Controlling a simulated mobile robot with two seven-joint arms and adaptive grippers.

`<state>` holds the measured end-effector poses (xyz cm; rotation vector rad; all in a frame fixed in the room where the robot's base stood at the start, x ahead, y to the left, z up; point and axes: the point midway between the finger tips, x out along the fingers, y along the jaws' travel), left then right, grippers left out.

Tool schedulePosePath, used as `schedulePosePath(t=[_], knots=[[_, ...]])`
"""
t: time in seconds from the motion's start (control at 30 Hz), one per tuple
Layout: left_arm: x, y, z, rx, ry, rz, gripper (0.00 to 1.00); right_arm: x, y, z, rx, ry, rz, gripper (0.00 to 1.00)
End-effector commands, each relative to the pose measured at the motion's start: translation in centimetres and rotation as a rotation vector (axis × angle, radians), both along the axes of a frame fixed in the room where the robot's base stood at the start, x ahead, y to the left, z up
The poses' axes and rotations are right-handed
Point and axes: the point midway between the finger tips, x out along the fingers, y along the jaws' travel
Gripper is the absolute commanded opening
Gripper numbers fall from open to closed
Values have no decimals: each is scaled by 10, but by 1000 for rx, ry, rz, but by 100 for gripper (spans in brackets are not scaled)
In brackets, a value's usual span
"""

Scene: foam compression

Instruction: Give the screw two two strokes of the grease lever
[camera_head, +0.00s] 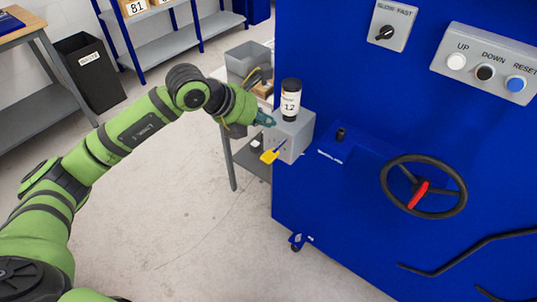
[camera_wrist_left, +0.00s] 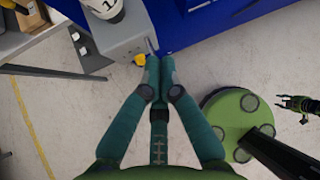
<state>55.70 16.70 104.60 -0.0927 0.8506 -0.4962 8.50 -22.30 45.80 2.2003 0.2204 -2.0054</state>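The grease lever (camera_head: 270,156) is a thin rod with a yellow tip on the front of a grey box (camera_head: 291,138). A black-capped bottle labelled 12 (camera_head: 290,101) stands on that box. My left gripper (camera_head: 266,119) is at the box's left side, above the yellow tip in the head view. In the left wrist view its teal fingers (camera_wrist_left: 160,62) are together with nothing seen between them. The lever's yellow tip (camera_wrist_left: 140,60) shows just left of the fingertips; whether they touch is unclear. My right gripper (camera_wrist_left: 297,106) is small at the right edge there, its opening unclear.
The blue machine (camera_head: 340,215) fills the right side, with a black handwheel (camera_head: 447,205), a button panel (camera_head: 487,65) and a SLOW/FAST switch (camera_head: 390,25). A grey bin (camera_head: 248,62) stands behind the box. The floor in front is clear.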

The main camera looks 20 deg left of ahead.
Motion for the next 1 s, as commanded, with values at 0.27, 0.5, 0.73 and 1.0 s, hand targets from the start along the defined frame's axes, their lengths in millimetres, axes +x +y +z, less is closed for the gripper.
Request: schedulePosePath(t=[0.27, 0.5, 0.73, 1.0], knots=[[-1, 0, -21, -1, 3, -1, 0, 0, 0, -12, 0, 0, 0, 40], [0, 0, -55, -1, 4, 0, 0, 0, 0, -29, 0, 0, 0, 40], [0, 0, -84, -2, 1, -1, 0, 0, 0, -53, 0, 0, 0, 40], [0, 0, -88, -2, 1, -1, 0, 0, 0, -56, 0, 0, 0, 40]])
